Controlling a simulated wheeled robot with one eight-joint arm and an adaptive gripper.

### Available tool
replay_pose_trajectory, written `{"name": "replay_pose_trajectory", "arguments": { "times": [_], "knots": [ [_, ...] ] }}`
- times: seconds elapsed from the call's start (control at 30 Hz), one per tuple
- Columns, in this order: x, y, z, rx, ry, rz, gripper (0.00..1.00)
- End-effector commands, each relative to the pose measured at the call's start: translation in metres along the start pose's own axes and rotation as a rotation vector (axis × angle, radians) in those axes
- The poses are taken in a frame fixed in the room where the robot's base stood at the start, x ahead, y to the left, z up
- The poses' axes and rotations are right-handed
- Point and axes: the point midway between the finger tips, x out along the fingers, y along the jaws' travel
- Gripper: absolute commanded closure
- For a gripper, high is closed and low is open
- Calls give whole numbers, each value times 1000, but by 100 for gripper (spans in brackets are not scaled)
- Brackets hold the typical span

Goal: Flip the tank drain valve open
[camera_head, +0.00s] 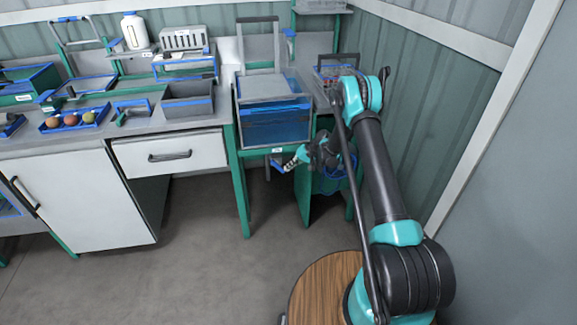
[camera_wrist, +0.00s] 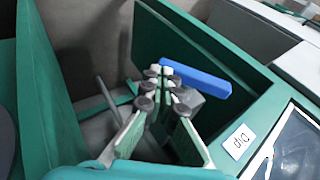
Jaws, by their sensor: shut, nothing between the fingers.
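The drain valve's blue lever (camera_wrist: 197,77) lies slantwise in the wrist view, with a grey valve body (camera_wrist: 208,103) under it, partly hidden by my fingers. In the head view the lever (camera_head: 279,165) shows small below the front of the blue water tank (camera_head: 262,130). My gripper (camera_wrist: 158,71) is shut and empty. Its fingertips are at the lever's left end; I cannot tell whether they touch it. In the head view my gripper (camera_head: 291,163) is just right of the lever, below the bench top.
A green bench leg (camera_head: 241,195) stands left of the valve and another green panel (camera_head: 303,195) right of it. A white label (camera_wrist: 238,142) is on the green frame. A drawer cabinet (camera_head: 170,153) stands further left. The floor in front is clear.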

Motion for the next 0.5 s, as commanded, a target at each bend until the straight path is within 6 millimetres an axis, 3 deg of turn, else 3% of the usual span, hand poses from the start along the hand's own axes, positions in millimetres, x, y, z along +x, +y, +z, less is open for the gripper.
{"name": "replay_pose_trajectory", "arguments": {
  "times": [0.5],
  "knots": [
    [20, 9, 6, -1, 0, 1, 100]
  ]
}}
